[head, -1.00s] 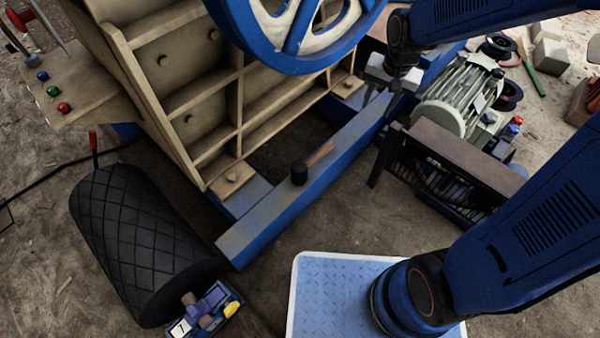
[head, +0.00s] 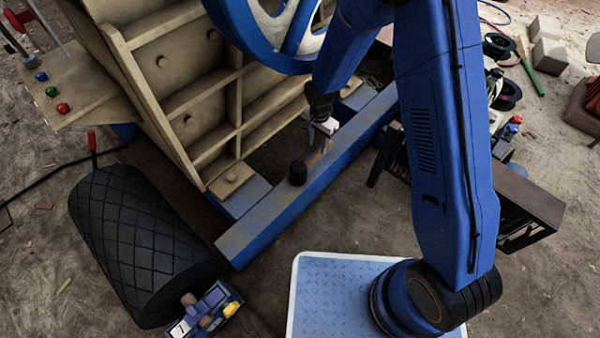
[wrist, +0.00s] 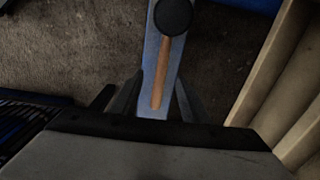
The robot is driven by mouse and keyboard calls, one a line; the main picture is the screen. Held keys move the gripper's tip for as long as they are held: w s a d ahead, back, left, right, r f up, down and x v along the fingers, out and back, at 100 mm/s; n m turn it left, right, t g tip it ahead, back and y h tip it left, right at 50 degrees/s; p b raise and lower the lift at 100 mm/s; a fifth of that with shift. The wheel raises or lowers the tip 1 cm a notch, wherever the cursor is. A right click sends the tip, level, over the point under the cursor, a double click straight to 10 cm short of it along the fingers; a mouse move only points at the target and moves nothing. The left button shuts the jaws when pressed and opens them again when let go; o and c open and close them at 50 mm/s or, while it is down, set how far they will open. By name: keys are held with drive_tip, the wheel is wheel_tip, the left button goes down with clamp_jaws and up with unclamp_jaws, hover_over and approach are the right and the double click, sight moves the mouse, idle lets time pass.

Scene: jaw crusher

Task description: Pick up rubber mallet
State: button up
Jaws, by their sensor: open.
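The rubber mallet has a black head (head: 298,173) and a short wooden handle (head: 314,158). It lies on the blue beam (head: 262,222) at the foot of the crusher. In the wrist view the black head (wrist: 173,16) is at the top and the tan handle (wrist: 160,76) runs down towards my gripper. My gripper (head: 318,140) is open and empty, at the handle end of the mallet. In the wrist view my gripper's fingers (wrist: 158,98) stand to either side of the handle's lower end. I cannot tell how far above it they are.
The crusher's ribbed tan wall (head: 190,95) and blue flywheel (head: 270,40) rise close behind the beam. A black patterned roller (head: 140,240) lies at left, with a small colourful device (head: 205,310) beside it. Bare floor lies between the roller and beam.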

sight(313, 158)
drive_tip(key=f, duration=0.1)
drive_tip(key=a+f, duration=0.1)
drive_tip(key=shift+s+f, duration=0.15)
drive_tip(key=shift+f, duration=3.85)
clamp_jaws()
